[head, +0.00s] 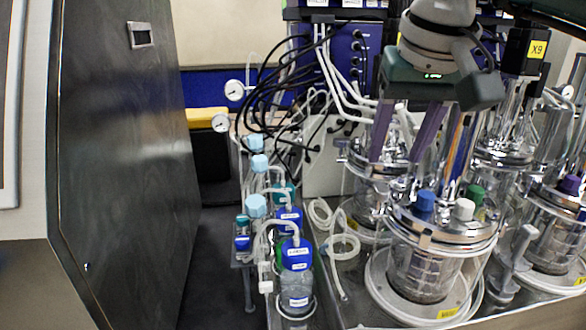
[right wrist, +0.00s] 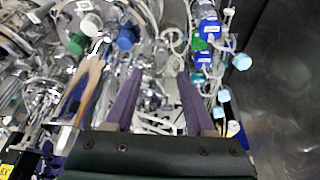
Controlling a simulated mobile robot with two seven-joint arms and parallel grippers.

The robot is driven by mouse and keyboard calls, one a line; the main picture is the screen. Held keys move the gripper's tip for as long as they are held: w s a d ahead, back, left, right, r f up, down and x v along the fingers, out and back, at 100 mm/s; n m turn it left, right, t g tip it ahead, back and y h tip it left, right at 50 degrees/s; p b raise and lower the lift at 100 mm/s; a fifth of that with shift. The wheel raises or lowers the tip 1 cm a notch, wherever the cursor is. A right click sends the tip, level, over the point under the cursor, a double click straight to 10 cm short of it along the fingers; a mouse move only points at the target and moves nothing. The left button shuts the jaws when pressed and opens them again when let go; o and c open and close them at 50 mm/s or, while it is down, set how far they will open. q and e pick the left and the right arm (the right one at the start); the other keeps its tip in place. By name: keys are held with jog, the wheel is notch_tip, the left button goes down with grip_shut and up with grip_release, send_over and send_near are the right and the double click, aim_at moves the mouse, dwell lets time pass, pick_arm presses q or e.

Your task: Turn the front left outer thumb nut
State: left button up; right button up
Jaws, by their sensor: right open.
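The front left bioreactor (head: 427,275) is a glass vessel with a shiny metal lid (head: 440,226) carrying blue (head: 425,200), white (head: 464,208) and green caps. The thumb nuts on its lid are too small to tell apart, and I cannot make out the outer one. My right gripper (head: 399,158) hangs from above with two purple fingers apart, above and behind the front lid. In the right wrist view, my right gripper (right wrist: 160,76) is open with nothing held; the blue cap (right wrist: 126,38) lies beyond its left finger. My left gripper is not in view.
Another vessel (head: 365,190) stands behind, and more stand to the right (head: 548,235). Bottles with blue caps (head: 296,255) and looped clear tubing (head: 340,245) lie to the left. Black cables hang behind. A dark cabinet (head: 125,170) fills the left side.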

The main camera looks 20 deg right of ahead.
aim_at(382, 187)
jog(key=p+x, duration=0.1)
jog(key=x, duration=0.4)
jog(key=shift+w+f+p, duration=0.1)
jog(key=shift+f+p, duration=0.2)
jog(key=shift+f, duration=0.05)
jog(key=shift+w+f, duration=0.2)
jog(key=shift+f, duration=0.35)
grip_shut()
